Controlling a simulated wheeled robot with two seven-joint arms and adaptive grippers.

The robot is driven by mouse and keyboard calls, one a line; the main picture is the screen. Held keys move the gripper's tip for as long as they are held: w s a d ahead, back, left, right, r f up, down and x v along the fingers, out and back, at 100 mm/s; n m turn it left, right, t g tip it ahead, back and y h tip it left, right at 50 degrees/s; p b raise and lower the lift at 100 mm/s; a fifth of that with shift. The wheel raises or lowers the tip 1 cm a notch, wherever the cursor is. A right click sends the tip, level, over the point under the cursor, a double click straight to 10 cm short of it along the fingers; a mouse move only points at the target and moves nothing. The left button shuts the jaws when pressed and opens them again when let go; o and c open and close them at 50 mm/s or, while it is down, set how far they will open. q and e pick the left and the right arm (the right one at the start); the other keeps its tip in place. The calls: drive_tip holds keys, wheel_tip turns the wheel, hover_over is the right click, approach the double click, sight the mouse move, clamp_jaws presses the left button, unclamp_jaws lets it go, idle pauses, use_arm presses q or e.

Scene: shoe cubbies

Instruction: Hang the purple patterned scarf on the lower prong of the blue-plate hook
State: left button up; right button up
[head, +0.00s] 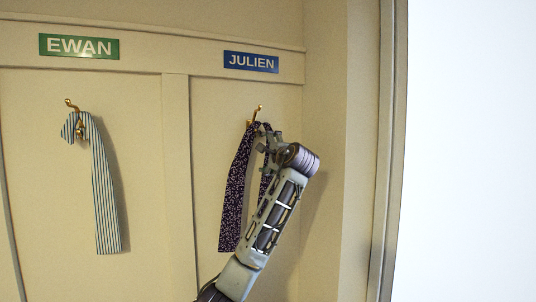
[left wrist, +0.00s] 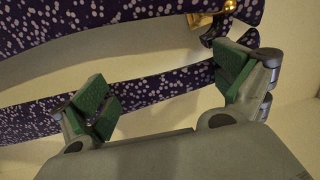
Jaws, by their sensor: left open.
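The purple patterned scarf (head: 236,190) hangs in two tails from the brass hook (head: 257,111) under the blue JULIEN plate (head: 251,62). The hook's upper prong shows bare above it; the scarf's top is at the lower part of the hook, partly hidden by my gripper. My left gripper (head: 267,143) is just below and right of the hook, over the right tail. In the left wrist view, the green-padded jaws (left wrist: 165,85) are apart. One scarf band (left wrist: 160,92) passes behind them, and the other (left wrist: 110,28) runs above near the brass hook (left wrist: 212,20).
A striped scarf (head: 103,200) hangs on another brass hook (head: 71,104) under the green EWAN plate (head: 79,46) at left. A vertical divider (head: 177,170) separates the panels. A side wall (head: 325,110) stands close to the right of my arm.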

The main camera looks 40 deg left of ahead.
use_arm(q)
drive_tip(key=shift+d+f, duration=0.1)
drive_tip(key=v, duration=1.2)
idle(0.8)
